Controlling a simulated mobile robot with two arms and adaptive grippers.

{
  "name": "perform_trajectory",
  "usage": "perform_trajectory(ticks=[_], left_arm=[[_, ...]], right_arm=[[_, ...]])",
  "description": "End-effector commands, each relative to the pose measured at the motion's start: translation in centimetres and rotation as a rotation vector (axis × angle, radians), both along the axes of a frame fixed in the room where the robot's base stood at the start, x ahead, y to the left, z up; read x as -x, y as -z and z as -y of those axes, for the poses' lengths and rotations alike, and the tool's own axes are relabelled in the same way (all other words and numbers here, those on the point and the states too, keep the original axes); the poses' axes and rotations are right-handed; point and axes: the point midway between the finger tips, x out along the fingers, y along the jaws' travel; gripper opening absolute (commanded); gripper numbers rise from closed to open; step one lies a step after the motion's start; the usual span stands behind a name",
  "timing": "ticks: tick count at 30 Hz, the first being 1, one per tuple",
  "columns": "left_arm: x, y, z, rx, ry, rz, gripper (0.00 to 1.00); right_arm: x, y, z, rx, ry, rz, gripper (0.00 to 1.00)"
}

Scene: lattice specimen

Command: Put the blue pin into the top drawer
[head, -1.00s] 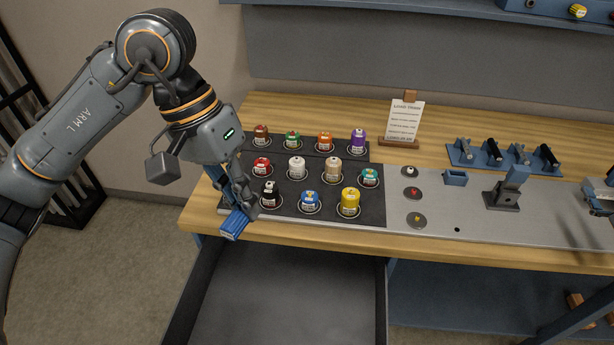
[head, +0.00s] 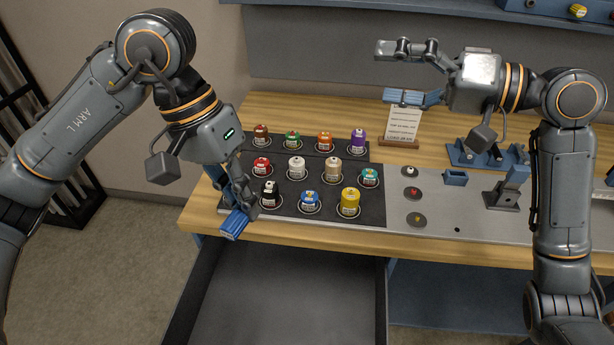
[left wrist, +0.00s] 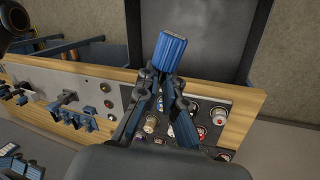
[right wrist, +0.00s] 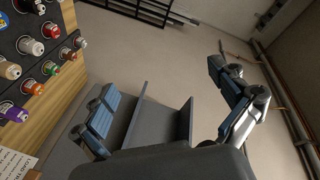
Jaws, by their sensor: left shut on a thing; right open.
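The open drawer (head: 290,300) extends from the bench front, grey and empty where it shows; it also shows in the left wrist view (left wrist: 210,45). My left gripper (head: 236,222) is over the bench's front edge at the drawer's back left corner, pointing down. A blue-topped pot (head: 310,201) stands in the mat's front row. My right gripper (head: 400,73) is open and empty, raised over the bench's back; its spread fingers show in the right wrist view (right wrist: 168,95).
Several coloured pots stand on the dark mat (head: 375,212). Right of it, small discs (head: 413,192) with coloured centres, a blue block (head: 455,178) and a stand (head: 502,199) sit on the grey plate. A card (head: 402,125) and blue rack (head: 465,157) are behind.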

Motion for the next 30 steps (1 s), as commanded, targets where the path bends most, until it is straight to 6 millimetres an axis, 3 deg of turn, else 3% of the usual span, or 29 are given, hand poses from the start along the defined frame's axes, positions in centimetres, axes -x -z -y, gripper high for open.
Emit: perform_trajectory(ticks=[1,3,6,12,19,23,30], left_arm=[[0.0,0.0,0.0,0.0,0.0,0.0,0.0],[0.0,0.0,0.0,0.0,0.0,0.0,0.0],[0.0,0.0,0.0,0.0,0.0,0.0,0.0],[0.0,0.0,0.0,0.0,0.0,0.0,0.0],[0.0,0.0,0.0,0.0,0.0,0.0,0.0],[0.0,0.0,0.0,0.0,0.0,0.0,0.0],[0.0,0.0,0.0,0.0,0.0,0.0,0.0]], right_arm=[[2.1,-0.7,-2.4,0.08,-0.06,0.058,0.98],[5.1,-0.7,-5.4,0.21,-0.14,0.134,0.98],[9.4,0.0,-8.5,0.41,-0.235,0.255,0.98],[14.8,2.4,-10.7,0.738,-0.334,0.457,0.98],[16.7,3.9,-10.8,0.906,-0.36,0.561,0.98],[16.6,4.6,-11.3,0.92,-0.363,0.566,0.98],[15.3,7.6,-13.9,0.916,-0.364,0.56,0.98]])
